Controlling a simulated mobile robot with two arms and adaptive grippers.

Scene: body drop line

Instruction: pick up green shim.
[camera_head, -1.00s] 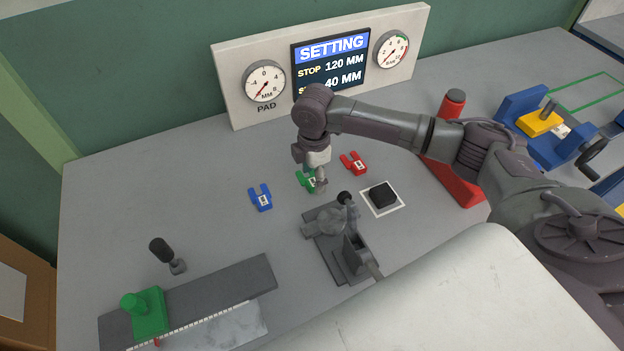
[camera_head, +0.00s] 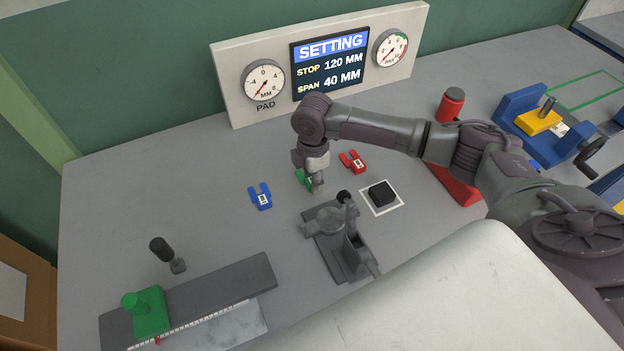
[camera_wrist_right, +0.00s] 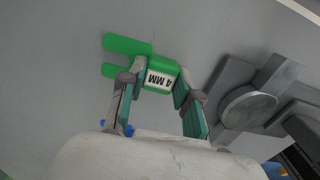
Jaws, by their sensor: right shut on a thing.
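The green shim (camera_head: 303,178) is in the middle of the grey table in the head view, partly hidden behind my right gripper (camera_head: 316,186). In the right wrist view the green shim (camera_wrist_right: 128,46) is forked and bears a white label reading 4 MM. My right gripper (camera_wrist_right: 160,88) is shut on the shim's labelled end, one finger on each side, with the two prongs sticking out beyond the fingers. I cannot tell whether the shim is clear of the table. My left gripper is not in view.
A blue shim (camera_head: 261,197) lies to the left and a red shim (camera_head: 352,162) to the right. A grey metal fixture (camera_head: 336,240) stands close in front. A black block (camera_head: 382,193) sits in a white-outlined square. The gauge panel (camera_head: 330,62) stands behind.

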